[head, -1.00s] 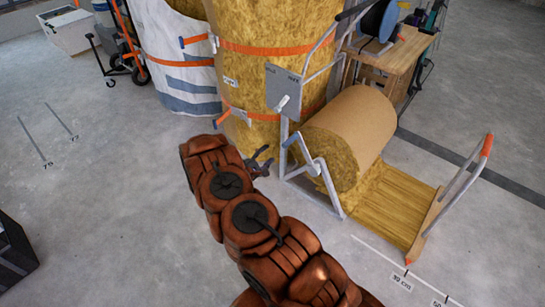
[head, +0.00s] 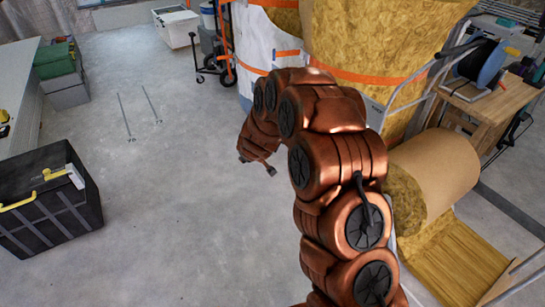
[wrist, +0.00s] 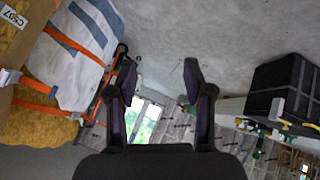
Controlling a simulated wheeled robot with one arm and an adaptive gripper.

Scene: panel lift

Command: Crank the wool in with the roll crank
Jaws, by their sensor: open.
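The wool roll (head: 440,170) in its brown wrap lies at the right of the head view, with a flat sheet of yellow wool (head: 455,262) running out from under it. The roll's near end and the stand's side are partly hidden behind my arm. The roll crank cannot be made out now. My gripper (head: 257,164) hangs over bare floor, well left of the roll and apart from it. In the wrist view my gripper (wrist: 160,75) has its two fingers spread with nothing between them.
Tall strapped wool bales (head: 375,45) and a white-wrapped bale (head: 255,45) stand behind my arm. A black crate (head: 45,205) with a yellow handle stands at the left. A wooden bench (head: 500,100) is at the far right. The floor between crate and arm is clear.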

